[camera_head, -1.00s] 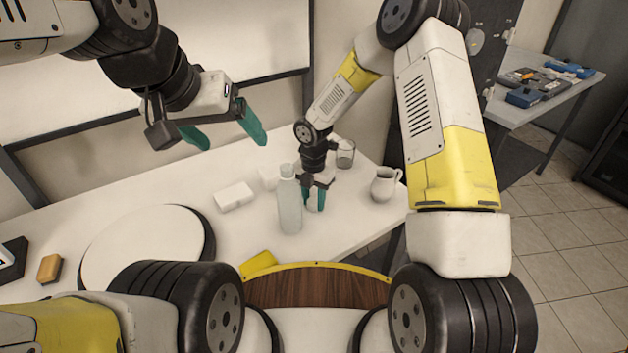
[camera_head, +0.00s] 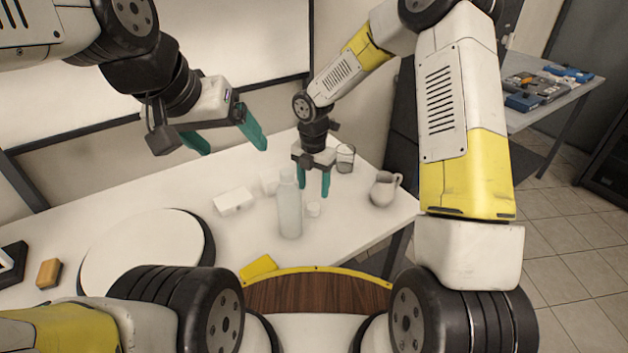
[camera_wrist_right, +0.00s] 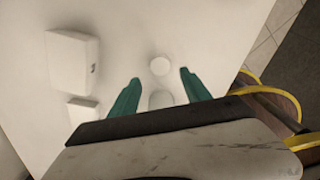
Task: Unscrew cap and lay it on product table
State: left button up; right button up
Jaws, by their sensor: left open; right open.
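A tall pale bottle (camera_head: 289,207) stands upright on the white product table (camera_head: 255,236). Its top is pale, and I cannot tell whether it is bare. A small white round piece, apparently the cap (camera_head: 313,209), lies on the table just right of the bottle. My right gripper (camera_head: 313,192) is open and empty above and behind the cap, fingers pointing down. In the right wrist view, its green fingers (camera_wrist_right: 159,84) are apart around pale round shapes I cannot firmly identify. My left gripper (camera_head: 236,145) is open and empty, raised above the back left of the table.
White boxes (camera_head: 234,201) lie left of the bottle. A glass (camera_head: 345,158) and a white jug (camera_head: 384,188) stand to the right. A round white disc (camera_head: 145,252), a yellow block (camera_head: 258,266) and an orange-brown block (camera_head: 49,273) lie further left and in front.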

jog(key=s+d+r+m+t, duration=0.1)
jog(key=s+d+r+m, duration=0.25)
jog(key=r, duration=0.35)
jog(key=s+d+r+m+t, duration=0.1)
jog(key=s+d+r+m, duration=0.15)
jog(key=r+m, duration=0.35)
jog(key=s+d+r+m, duration=0.2)
jog(key=d+r+m, duration=0.15)
jog(key=r, duration=0.35)
jog(key=s+d+r+m+t+y, duration=0.1)
jog(key=s+d+r+m+t, duration=0.1)
jog(key=s+r+m, duration=0.2)
jog(key=s+d+r+m+t+y, duration=0.1)
jog(key=s+d+r+m+t, duration=0.1)
jog(key=s+m, duration=0.8)
notch_tip(320, 180, up, 2)
jog(key=d+m, duration=0.1)
jog(key=m, duration=0.1)
jog(key=shift+s+d+r+m, duration=0.15)
jog(key=shift+s+d+m, duration=0.15)
